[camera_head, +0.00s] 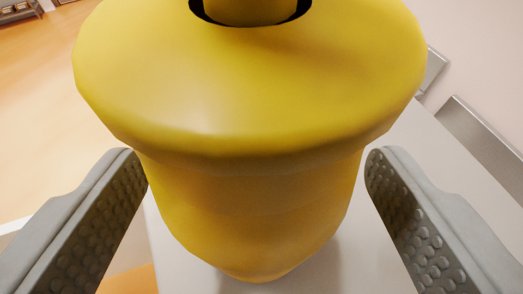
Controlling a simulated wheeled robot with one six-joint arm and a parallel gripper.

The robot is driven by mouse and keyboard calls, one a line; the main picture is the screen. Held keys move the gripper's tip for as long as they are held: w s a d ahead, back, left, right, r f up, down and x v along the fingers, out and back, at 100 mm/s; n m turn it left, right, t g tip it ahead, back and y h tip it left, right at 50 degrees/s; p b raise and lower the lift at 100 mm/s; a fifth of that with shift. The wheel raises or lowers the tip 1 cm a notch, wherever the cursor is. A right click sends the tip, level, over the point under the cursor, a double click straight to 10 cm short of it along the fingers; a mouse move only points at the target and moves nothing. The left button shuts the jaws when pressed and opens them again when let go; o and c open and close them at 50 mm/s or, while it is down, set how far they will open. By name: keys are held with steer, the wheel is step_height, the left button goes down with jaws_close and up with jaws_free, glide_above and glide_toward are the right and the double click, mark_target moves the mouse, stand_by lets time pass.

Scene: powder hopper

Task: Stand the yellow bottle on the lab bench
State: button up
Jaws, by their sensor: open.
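The yellow bottle (250,110) fills the middle of the view, seen close and from above. Its wide shoulder is nearest to me, with a dark ring around its neck (252,10) at the top edge. Its body narrows downward to its base on a pale grey surface, which appears to be the lab bench (375,245). The bottle looks upright. My gripper (255,170) is open, with one grey textured finger on each side of the bottle, just below the shoulder. The left finger lies very close to the bottle; whether either finger touches it, I cannot tell.
The bench's left edge runs down beside the bottle, with an orange-tan floor (45,110) beyond it. Grey metal panels (485,135) stand along the pale wall at the right. A metal rack (20,10) shows at the far upper left. Bench surface to the right is clear.

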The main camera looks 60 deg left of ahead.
steer(key=shift+x, duration=0.95)
steer(key=c, duration=1.3)
steer(key=shift+r, duration=0.3)
